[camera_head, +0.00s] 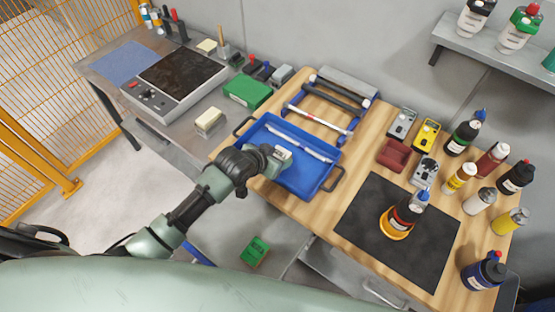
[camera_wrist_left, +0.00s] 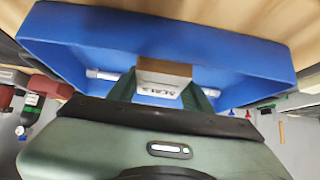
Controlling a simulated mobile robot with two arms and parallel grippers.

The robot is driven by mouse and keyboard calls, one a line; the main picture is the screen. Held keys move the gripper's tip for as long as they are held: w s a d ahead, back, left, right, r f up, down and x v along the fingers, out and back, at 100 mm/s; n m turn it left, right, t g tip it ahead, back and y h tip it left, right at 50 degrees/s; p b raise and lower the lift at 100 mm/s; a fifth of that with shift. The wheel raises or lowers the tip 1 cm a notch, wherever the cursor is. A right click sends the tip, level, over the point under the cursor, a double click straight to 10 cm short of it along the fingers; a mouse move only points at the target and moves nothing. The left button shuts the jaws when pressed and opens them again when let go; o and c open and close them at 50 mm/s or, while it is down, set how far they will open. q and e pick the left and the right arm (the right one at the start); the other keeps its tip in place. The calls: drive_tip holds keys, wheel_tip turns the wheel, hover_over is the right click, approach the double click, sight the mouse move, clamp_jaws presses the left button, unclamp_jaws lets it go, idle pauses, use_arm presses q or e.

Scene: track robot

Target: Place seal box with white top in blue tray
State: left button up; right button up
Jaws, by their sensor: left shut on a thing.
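The blue tray (camera_head: 302,176) sits on the wooden bench with its dark handles at two corners. My left gripper (camera_head: 276,157) is over the tray and shut on the seal box (camera_head: 284,153), whose pale top shows beside the fingers. In the left wrist view the box (camera_wrist_left: 163,72) is between the two green fingers (camera_wrist_left: 160,88), with lettering on its face and the tray (camera_wrist_left: 150,28) around it. Whether the box touches the tray floor cannot be told. My right gripper is not in view.
A white rod (camera_head: 301,143) lies in the tray. A blue-ended rack (camera_head: 330,105) stands behind it. Another pale-topped box (camera_head: 209,121) and a green box (camera_head: 247,91) are at the left. A black mat (camera_head: 360,225) with a bottle and several more bottles are at the right.

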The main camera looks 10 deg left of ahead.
use_arm(q)
drive_tip(key=shift+f, duration=1)
drive_tip(key=shift+f, duration=0.1)
drive_tip(key=o, duration=1.4)
drive_tip(key=shift+c, duration=0.2)
drive_tip(key=shift+r, duration=0.2)
drive_tip(key=v, duration=1.2)
drive_tip(key=shift+b, duration=0.45)
